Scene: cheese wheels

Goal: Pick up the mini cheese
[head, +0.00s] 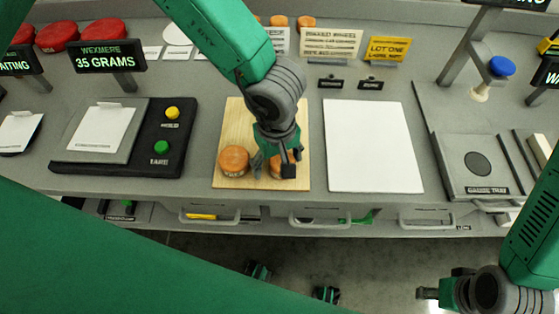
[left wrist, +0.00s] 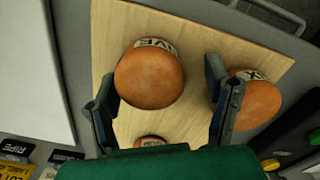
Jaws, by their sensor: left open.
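Three orange cheese wheels show on the wooden board in the left wrist view. One cheese (left wrist: 148,75) lies between and beyond my open left fingers; in the head view this cheese (head: 288,170) is partly covered by the gripper. A second cheese (left wrist: 252,98) lies outside the right-hand finger and shows at the board's left in the head view (head: 234,160). A third cheese (left wrist: 150,141) is mostly hidden by my gripper body. I cannot tell their true sizes apart. My left gripper (head: 274,165) points down, empty. My right gripper (head: 427,293) is low at the right, away from the counter.
The wooden board (head: 235,122) lies between a black button panel (head: 173,140) and a bare white sheet (head: 373,145). A gauge tray (head: 480,163) is at right. Signs, including a yellow one (head: 387,49), and red wheels (head: 102,31) stand behind. Drawer handles line the front edge.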

